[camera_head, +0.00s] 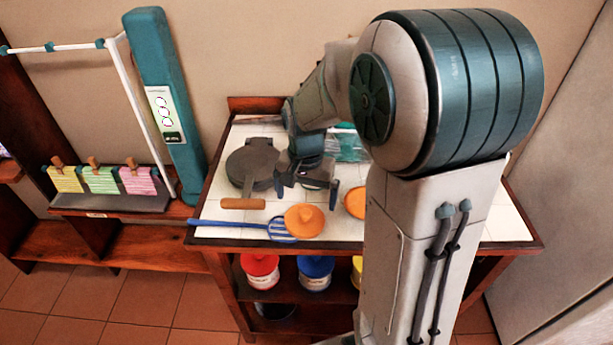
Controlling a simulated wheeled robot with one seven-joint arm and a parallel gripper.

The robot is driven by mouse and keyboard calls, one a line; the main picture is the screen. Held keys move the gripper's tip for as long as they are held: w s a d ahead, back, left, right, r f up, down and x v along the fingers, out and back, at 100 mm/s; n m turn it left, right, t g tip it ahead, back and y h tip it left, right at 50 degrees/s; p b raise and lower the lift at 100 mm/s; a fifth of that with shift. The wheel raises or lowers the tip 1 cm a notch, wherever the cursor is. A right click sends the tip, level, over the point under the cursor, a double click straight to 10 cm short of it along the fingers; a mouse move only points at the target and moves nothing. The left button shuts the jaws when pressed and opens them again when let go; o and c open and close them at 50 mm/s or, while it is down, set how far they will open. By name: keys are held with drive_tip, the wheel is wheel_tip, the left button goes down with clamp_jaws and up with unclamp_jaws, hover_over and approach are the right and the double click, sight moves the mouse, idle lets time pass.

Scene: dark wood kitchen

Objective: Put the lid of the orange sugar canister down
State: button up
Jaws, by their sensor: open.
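An orange lid (305,222) with a small knob lies on the white tiled table top, near its front edge. My gripper (306,200) is open, with its two fingers spread just behind and above the lid in the picture. Nothing shows between the fingers, and the lid looks apart from them. A second orange round thing, which looks like the sugar canister (354,203), stands to the right of the lid. My arm hides its right side, and I cannot tell whether its top is open.
A blue slotted spatula (240,225) lies left of the lid, touching or just under its edge. A dark round pan (252,165) with a wooden handle is behind it. Red (260,270) and blue (315,272) canisters stand on the shelf below. My arm hides the table's right middle.

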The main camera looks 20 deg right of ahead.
sight(306, 212)
wheel_tip(306, 212, up, 6)
drive_tip(key=s+r+n+t, duration=0.1)
drive_tip(key=s+n+t, duration=0.2)
drive_tip(key=s, duration=1.1)
drive_tip(key=n, duration=0.3)
drive_tip(key=shift+s+r+n, duration=0.2)
drive_tip(key=shift+r+n, duration=0.1)
idle(0.5)
